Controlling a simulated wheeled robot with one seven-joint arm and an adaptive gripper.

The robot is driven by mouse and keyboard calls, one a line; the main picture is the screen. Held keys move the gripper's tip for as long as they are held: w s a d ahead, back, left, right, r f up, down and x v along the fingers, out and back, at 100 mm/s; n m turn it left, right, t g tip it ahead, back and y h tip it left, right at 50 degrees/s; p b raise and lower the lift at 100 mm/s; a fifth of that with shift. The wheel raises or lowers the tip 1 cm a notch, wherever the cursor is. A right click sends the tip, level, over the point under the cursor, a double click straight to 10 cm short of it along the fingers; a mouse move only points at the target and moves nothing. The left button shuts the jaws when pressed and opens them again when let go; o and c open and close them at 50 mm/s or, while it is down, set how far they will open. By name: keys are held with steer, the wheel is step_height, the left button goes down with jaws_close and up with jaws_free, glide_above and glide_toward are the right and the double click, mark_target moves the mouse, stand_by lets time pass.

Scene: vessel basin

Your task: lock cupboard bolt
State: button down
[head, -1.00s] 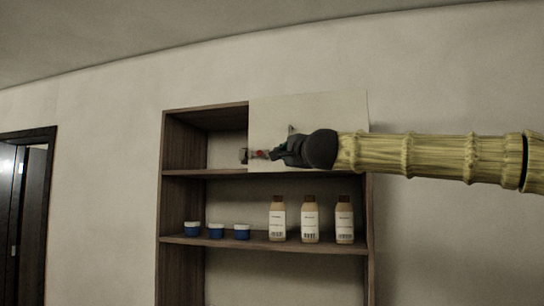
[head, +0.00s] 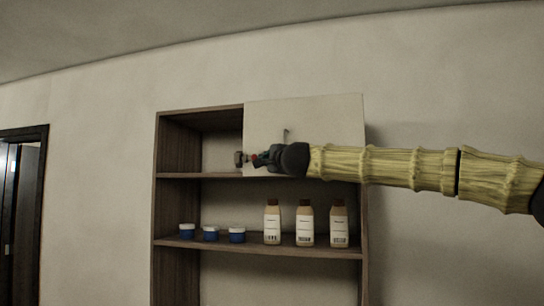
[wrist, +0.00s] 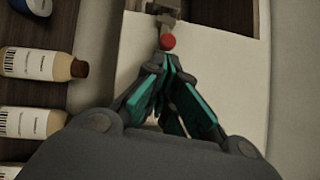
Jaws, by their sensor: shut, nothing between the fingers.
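A pale door panel (head: 325,115) covers the upper right part of the cupboard (head: 158,220). The bolt (head: 239,159) sits at its lower left edge, with a small red knob (head: 252,156). In the wrist view, the red knob (wrist: 167,42) is just beyond my fingertips, and the grey metal of the bolt (wrist: 166,12) lies past it. My gripper (head: 261,159) is shut and empty, close to the right of the knob. In the wrist view its teal-lined fingers (wrist: 164,64) meet near the knob; I cannot tell whether they touch it. My gripper hides part of the panel.
A small handle (head: 286,134) stands on the panel above my gripper. Several blue jars and labelled bottles (head: 305,225) stand on the shelf below. The upper left compartment (head: 222,150) is open and looks empty. A dark doorway (head: 25,200) is at far left.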

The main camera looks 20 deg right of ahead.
mark_target(253, 158)
steer(key=shift+w+r, duration=0.1)
steer(key=shift+w, duration=0.45)
steer(key=shift+a, duration=0.1)
steer(key=shift+w+a, duration=0.45)
steer(key=shift+a, duration=0.2)
steer(key=shift+w+a, duration=0.45)
steer(key=shift+a, duration=0.15)
steer(key=shift+d, duration=0.15)
